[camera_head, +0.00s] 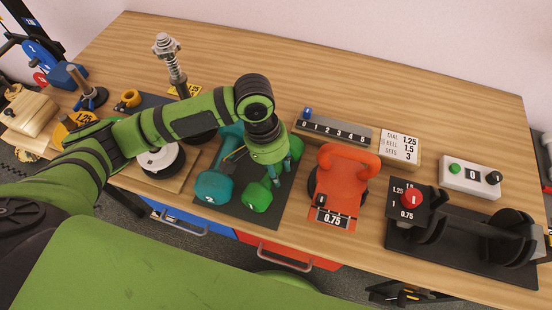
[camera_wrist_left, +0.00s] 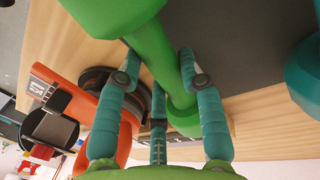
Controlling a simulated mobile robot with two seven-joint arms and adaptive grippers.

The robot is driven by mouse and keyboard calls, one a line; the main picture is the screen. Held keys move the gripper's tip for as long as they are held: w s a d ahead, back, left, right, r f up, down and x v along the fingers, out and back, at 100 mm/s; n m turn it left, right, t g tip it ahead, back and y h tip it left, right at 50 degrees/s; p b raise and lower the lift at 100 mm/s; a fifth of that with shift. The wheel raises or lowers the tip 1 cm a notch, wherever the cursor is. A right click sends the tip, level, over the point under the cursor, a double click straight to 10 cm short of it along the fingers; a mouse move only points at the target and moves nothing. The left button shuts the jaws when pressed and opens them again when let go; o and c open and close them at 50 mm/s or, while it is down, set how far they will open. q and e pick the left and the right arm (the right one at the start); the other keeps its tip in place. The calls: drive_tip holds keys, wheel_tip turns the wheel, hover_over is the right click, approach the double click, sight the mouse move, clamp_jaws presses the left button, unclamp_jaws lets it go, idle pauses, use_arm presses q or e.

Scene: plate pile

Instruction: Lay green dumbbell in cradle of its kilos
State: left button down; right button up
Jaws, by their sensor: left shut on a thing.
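The green dumbbell (camera_head: 258,196) is at the front of the dark mat (camera_head: 238,215) with one end towards the bench's front edge. A pale mark on that end is too small to read. My left gripper (camera_head: 276,172) is over its handle with teal fingers pointing down, shut on it. In the left wrist view the handle of the green dumbbell (camera_wrist_left: 158,45) runs between the fingers (camera_wrist_left: 160,75). Whether it touches the mat I cannot tell. A black stand (camera_head: 465,245) with curved supports is at the right; which part is the cradle is unclear. My right gripper is not in view.
A teal dumbbell (camera_head: 213,187) marked 2 lies close left. An orange kettlebell (camera_head: 342,183) with a 0.75 label stands close right. Behind are a numbered grey strip (camera_head: 335,130), a sign (camera_head: 401,147) and a white box (camera_head: 470,177).

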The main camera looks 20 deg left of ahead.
use_arm(q)
drive_tip(key=shift+w+f, duration=0.1)
drive_tip(key=shift+f, duration=0.15)
drive_tip(key=shift+f, duration=0.1)
drive_tip(key=c, duration=0.8)
unclamp_jaws()
drive_tip(key=shift+f, duration=0.1)
